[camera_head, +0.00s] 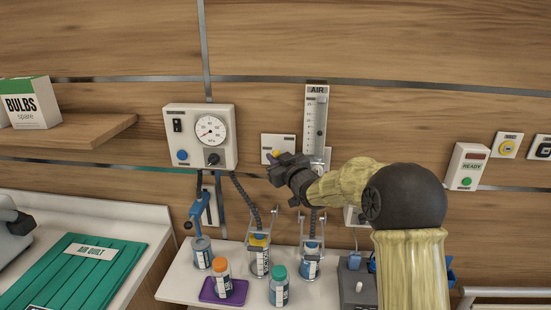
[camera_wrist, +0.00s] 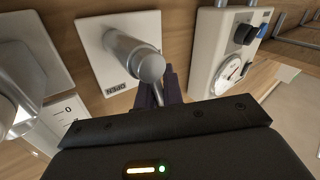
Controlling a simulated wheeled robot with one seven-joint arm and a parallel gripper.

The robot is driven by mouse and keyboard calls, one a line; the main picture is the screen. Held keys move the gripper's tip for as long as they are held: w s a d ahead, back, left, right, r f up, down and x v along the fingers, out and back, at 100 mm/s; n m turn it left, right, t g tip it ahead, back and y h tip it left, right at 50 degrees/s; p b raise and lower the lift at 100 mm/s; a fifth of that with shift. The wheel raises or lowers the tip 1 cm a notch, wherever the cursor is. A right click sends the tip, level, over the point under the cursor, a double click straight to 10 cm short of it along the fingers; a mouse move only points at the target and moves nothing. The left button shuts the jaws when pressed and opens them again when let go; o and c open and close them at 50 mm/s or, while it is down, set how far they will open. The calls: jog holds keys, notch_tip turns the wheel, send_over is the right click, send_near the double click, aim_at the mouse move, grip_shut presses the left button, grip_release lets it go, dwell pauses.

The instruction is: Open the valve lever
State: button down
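The valve is a white square plate (camera_head: 289,141) on the wall, left of the air flow meter, and my arm partly covers it. In the wrist view the plate (camera_wrist: 92,37) carries an OPEN label (camera_wrist: 115,88). A grey metal lever (camera_wrist: 128,50) with a rounded end sticks out from the plate towards the camera. My gripper (camera_head: 273,166) is at the plate's lower edge in the head view. Its dark fingers (camera_wrist: 168,88) show just beyond and beside the lever's rounded end. Whether they touch or grip it, and how far apart they are, cannot be told.
A gauge box (camera_head: 201,136) is on the wall to the left, and the flow meter (camera_head: 316,115) stands close to my wrist. Below are hanging hoses, jars and bottles on a white shelf (camera_head: 184,284). A READY box (camera_head: 466,167) is at the right.

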jog(key=shift+b, duration=0.65)
jog(key=shift+d+m+t+b, duration=0.25)
jog(key=shift+m+t+b, duration=0.4)
jog(key=shift+b, duration=0.3)
jog(key=shift+d+r+m+b, duration=0.15)
jog(key=shift+m+b, duration=0.3)
jog(key=shift+b, duration=0.2)
jog(key=shift+r+y, duration=0.25)
jog(key=shift+y, duration=0.05)
jog(key=c, duration=1.5)
grip_release()
jog(key=shift+s, duration=0.1)
jog(key=shift+f, duration=0.1)
